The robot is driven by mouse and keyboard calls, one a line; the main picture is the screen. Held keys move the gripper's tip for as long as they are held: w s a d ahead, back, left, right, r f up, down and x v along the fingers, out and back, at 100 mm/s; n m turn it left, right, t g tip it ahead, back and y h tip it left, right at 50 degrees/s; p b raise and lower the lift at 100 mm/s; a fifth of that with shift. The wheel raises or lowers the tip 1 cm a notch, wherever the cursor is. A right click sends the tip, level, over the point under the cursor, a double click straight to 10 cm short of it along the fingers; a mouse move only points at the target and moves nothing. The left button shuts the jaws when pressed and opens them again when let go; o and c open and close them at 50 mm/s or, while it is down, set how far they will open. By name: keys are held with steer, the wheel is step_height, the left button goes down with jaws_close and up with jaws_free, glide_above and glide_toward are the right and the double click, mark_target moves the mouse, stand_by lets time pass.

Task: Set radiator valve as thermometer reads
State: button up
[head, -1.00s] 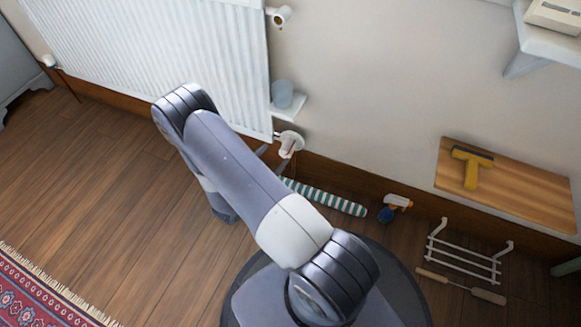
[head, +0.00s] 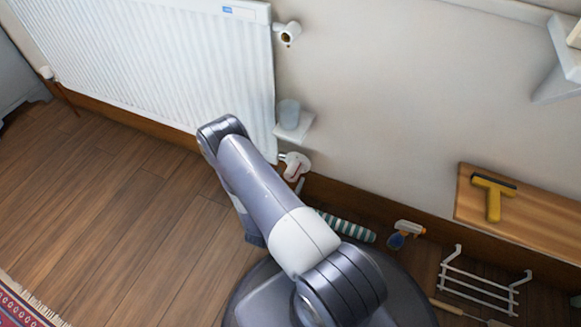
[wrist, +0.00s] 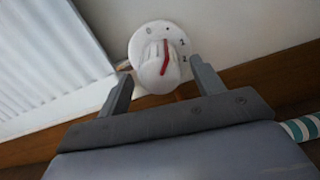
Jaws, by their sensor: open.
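The radiator valve is a white round knob (wrist: 160,68) with a red pointer line and dark marks around its dial. A 0 shows at upper left and a 2 at right; the pointer lies near the top, between them. My gripper (wrist: 160,72) is open, one finger on each side of the knob and a little below it; contact cannot be told. In the head view the valve (head: 294,165) sits at the radiator's lower right corner, with my gripper mostly hidden behind my arm. A small blue and white label (head: 239,13) is on the radiator's top edge; no thermometer reading is legible.
The white radiator (head: 150,60) stands left of the valve. A small shelf (head: 296,130) with a cup (head: 289,112) is just above it. A striped roll (head: 346,226), spray bottle (head: 403,234) and white rack (head: 482,285) lie along the wall at right.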

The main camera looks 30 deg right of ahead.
steer(key=shift+w+d, duration=0.3)
steer(key=shift+d, duration=0.15)
steer(key=c, duration=1)
steer(key=shift+n, duration=0.4)
steer(key=n+b, duration=0.1)
steer(key=n, duration=0.2)
steer(key=shift+n, duration=0.3)
steer(key=shift+n+b, duration=0.4)
steer(key=shift+n, duration=1.3)
